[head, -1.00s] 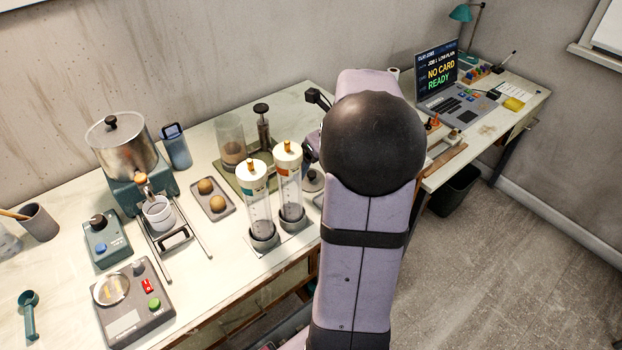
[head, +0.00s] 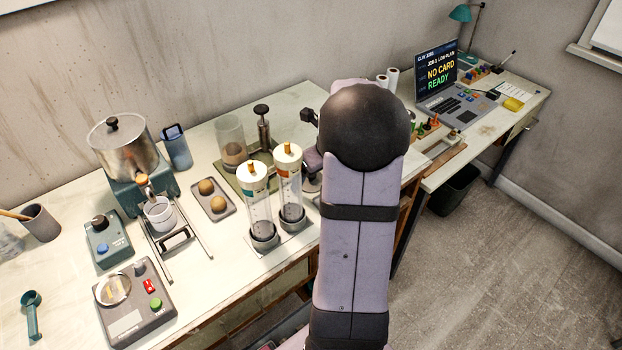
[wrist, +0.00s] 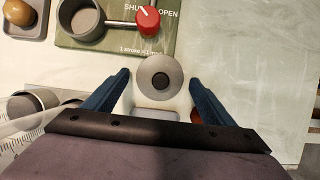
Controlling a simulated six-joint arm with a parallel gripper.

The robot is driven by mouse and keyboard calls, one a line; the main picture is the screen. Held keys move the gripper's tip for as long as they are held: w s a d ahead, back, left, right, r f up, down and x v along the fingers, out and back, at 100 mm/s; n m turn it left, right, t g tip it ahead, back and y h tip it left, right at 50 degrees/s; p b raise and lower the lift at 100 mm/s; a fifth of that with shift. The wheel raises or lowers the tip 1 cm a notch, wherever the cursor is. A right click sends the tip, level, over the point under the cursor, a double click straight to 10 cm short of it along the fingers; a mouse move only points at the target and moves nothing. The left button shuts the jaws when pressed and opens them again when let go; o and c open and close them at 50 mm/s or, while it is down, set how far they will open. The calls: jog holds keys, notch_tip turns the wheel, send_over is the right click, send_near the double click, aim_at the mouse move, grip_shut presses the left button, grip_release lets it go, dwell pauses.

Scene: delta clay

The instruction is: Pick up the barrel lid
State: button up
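The barrel lid, a grey round disc with a dark centre knob (wrist: 160,80), lies on the pale worktop in the wrist view. My gripper (wrist: 159,79) is open, with its two blue fingers on the left and right of the lid and a gap on each side. Nothing is held. I cannot tell how high the fingertips are above the lid. In the head view my arm hides most of my gripper, and the lid is largely covered beside the clear tubes.
A green plate with a cup and a red SHUT/OPEN knob (wrist: 148,20) lies just beyond the lid. Two clear tubes with white caps (head: 288,152) stand close to its left. A tray with brown balls (head: 213,197) is farther left. Bare worktop lies right of the lid in the wrist view.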

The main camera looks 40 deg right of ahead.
jog(key=c, duration=0.9)
notch_tip(320, 180, up, 10)
jog(key=w+a+r+n+g+y+p, duration=0.1)
jog(key=w+a+r+n+p, duration=0.3)
jog(key=a+p, duration=0.55)
jog(key=w+a+r+n+y+p, duration=0.1)
jog(key=w+a+r+p, duration=0.45)
jog(key=p, duration=0.65)
jog(key=w+d+r+m+h+p, duration=0.1)
jog(key=w+d+r+m+h, duration=0.1)
jog(key=w+m, duration=0.3)
jog(key=shift+w+d+r+g+p, duration=0.25)
jog(key=shift+w+g+p, duration=0.15)
jog(key=shift+w, duration=1.55)
